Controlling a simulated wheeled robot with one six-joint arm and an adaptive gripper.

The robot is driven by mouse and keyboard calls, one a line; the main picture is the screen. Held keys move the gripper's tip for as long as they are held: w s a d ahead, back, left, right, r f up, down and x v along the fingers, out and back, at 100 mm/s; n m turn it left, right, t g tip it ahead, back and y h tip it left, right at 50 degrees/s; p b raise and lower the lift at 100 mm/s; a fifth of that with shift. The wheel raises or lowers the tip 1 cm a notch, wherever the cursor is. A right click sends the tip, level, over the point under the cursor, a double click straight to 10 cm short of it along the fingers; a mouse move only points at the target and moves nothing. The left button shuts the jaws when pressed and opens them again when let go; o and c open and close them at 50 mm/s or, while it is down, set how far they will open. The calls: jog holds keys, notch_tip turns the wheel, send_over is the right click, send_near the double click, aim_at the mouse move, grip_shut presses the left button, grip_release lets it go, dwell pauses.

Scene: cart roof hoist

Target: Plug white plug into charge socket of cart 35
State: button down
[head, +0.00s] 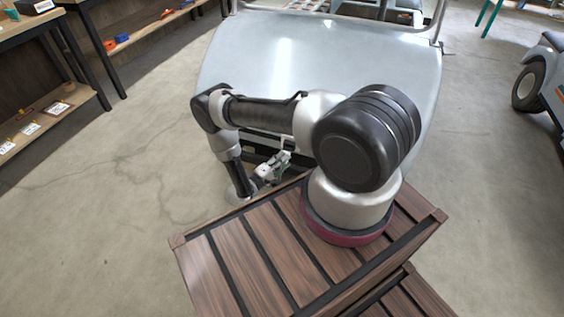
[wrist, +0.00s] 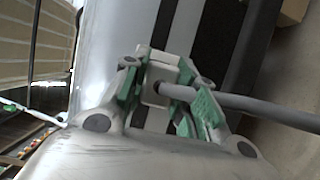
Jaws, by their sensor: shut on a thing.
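A pale silver cart (head: 290,55) stands in front of me in the head view, its number not readable. My gripper (head: 276,166) is low at the cart's near end, beside a dark opening. In the wrist view my gripper's green fingers (wrist: 163,80) are shut on the white plug (wrist: 161,72). A thick grey cable (wrist: 260,107) runs from the plug to the right. The cart's silver panel and dark strips (wrist: 208,40) show behind the plug. I cannot make out the charge socket in either view, nor whether the plug touches the cart.
A workbench (head: 30,28) and shelves with small coloured items stand at the left. Another cart (head: 545,75) stands at the right edge. The concrete floor (head: 130,150) on both sides of the silver cart is clear.

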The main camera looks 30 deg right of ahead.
jog(key=shift+w+d, duration=1)
jog(key=shift+d, duration=0.25)
dwell(0.5)
jog(key=c, duration=1.1)
grip_release()
jog(key=shift+o, duration=0.2)
jog(key=v, duration=1.2)
jog(key=shift+r, duration=0.1)
